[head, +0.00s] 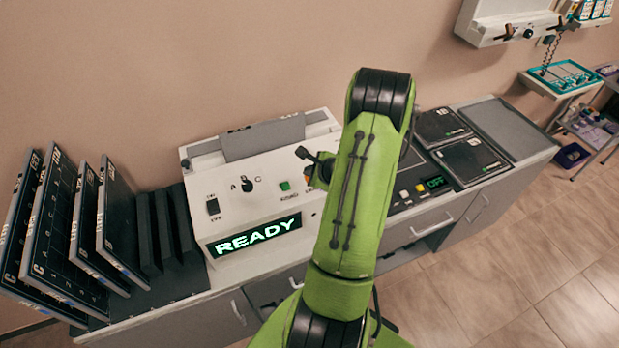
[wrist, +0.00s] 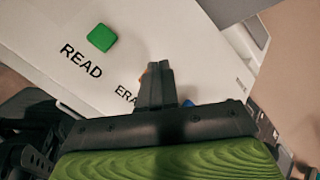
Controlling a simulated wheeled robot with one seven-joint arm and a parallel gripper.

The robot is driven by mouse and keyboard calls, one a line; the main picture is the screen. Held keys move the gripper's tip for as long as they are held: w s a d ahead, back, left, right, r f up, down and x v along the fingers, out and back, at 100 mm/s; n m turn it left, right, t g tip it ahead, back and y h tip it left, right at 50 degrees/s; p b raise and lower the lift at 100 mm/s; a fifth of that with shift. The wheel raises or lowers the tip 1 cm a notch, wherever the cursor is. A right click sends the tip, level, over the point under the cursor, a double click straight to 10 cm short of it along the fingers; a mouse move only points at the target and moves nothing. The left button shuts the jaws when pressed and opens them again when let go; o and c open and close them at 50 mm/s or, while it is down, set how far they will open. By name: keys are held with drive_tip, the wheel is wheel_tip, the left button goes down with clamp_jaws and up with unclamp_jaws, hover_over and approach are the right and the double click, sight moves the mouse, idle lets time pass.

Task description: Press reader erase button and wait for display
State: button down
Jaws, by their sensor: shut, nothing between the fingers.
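The reader is a white sloped console (head: 262,170) on the counter, and its display (head: 254,238) shows READY in green letters. A green button (wrist: 101,37) with the label READ is clear of my gripper in the wrist view and also shows in the head view (head: 285,186). My gripper (wrist: 155,66) is shut and empty, with its fingertips over the erase button (wrist: 142,77). Only an orange sliver of that button shows beside the fingers, and its label is cut off after "ERA". I cannot tell whether the fingertips touch it.
A blue button (wrist: 188,103) shows partly behind the fingers. Dark cassettes (head: 55,225) stand in a rack at the left. A panel with a small OFF display (head: 435,183) and flat dark plates (head: 469,161) lie right of my arm.

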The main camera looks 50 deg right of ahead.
drive_tip(key=shift+f+b, duration=0.5)
drive_tip(key=shift+f, duration=0.05)
idle(0.4)
drive_tip(key=shift+r+p, duration=0.75)
drive_tip(key=shift+r, duration=0.25)
wheel_tip(320, 180, up, 5)
drive_tip(key=p, duration=0.4)
drive_tip(key=shift+r, duration=0.15)
idle(0.6)
